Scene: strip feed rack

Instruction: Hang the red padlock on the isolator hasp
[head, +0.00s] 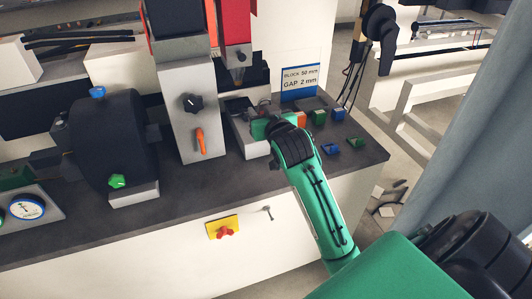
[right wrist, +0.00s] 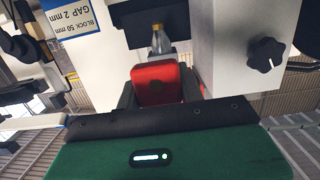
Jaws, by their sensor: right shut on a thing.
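In the right wrist view a red boxy thing with a dark round spot, which looks like the red padlock body (right wrist: 160,82), sits between the black fingers of my right gripper (right wrist: 159,92). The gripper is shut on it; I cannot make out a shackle. In the head view my right gripper (head: 262,127) is over the bench near the press base, with its fingers and load mostly hidden. A yellow plate (head: 214,229) with a red rotary handle (head: 225,232), apparently the isolator, is on the bench's pale front. A small metal peg (head: 267,212) sticks out beside it; I cannot tell if this is the hasp. My left gripper is out of view.
A press column (head: 187,120) with a black knob and orange lever stands left of my right gripper. A pointed tool (head: 238,75) hangs under the red press head. Small coloured blocks (head: 319,117) and a gap sign (head: 300,82) are at right.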

